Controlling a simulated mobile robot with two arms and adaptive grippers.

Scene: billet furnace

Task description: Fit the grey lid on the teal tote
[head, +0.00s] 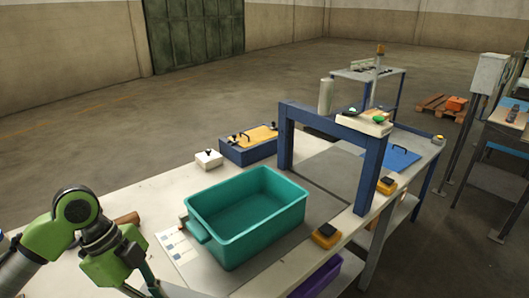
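The open teal tote (230,245) stands empty on the bench in the middle of the head view, with a small ledge or handle on its left side. I cannot pick out the grey lid for certain. A flat grey surface (325,172) lies under a blue frame behind the tote, and I cannot tell whether it is a lid or part of the bench. My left arm comes in at the lower left, in front and left of the tote. Its gripper (150,283) is only partly seen at the bottom edge, apart from the tote. My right gripper is out of view.
The blue frame (285,140) rises behind the tote. A blue box with a yellow top (248,147) and a white block (208,159) stand beyond. Yellow-and-black button boxes (326,236) line the right edge. A purple bin (318,278) sits lower right. A printed sheet (172,243) lies left.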

